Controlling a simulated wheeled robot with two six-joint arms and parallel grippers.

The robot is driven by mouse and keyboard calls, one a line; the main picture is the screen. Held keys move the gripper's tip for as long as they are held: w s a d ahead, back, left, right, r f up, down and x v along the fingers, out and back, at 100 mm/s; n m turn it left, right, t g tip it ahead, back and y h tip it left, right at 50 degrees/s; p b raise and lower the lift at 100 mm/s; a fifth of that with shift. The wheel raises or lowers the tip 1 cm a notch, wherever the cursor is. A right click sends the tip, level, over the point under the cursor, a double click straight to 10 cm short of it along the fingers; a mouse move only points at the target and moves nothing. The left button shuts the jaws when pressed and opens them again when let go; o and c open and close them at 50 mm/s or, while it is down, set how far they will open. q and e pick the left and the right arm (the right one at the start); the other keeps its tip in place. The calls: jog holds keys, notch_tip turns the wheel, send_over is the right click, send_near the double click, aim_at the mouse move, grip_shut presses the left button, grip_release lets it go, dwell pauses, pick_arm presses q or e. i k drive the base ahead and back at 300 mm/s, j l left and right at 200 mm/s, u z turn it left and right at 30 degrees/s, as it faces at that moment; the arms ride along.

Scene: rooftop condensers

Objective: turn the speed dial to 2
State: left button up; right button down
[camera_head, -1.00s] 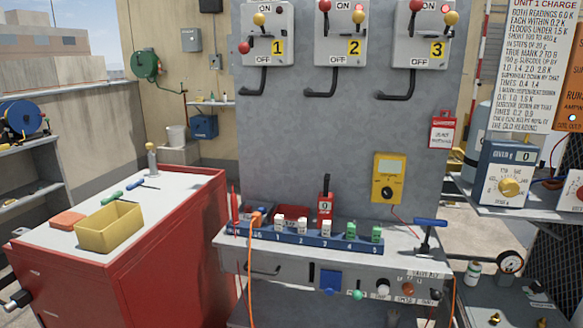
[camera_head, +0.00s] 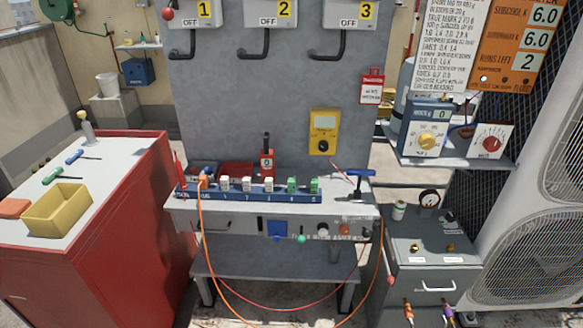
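Two dials show at the right. A white box carries a round red dial (camera_head: 491,144) with marks around it. To its left, a blue box with a small display reading 0 carries a yellow dial (camera_head: 428,141). The lettering at both dials is too small to read, so I cannot tell which is the speed dial or where either points. The bench front also has small knobs, including a white one (camera_head: 323,233) and an orange one (camera_head: 344,230), with blurred labels. Neither of my grippers is in view.
Both boxes stand on a grey shelf (camera_head: 450,162) beside a large condenser (camera_head: 540,200). A grey cabinet (camera_head: 430,265) with a gauge stands below. The workbench (camera_head: 345,212) is in the middle, and a red cart (camera_head: 120,235) at left. Orange hose hangs below the bench.

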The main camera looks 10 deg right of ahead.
aim_at(344, 228)
jog(key=l+u, duration=0.25)
jog(key=l, duration=0.95)
jog(key=l+u, duration=0.3)
jog(key=l, duration=0.9)
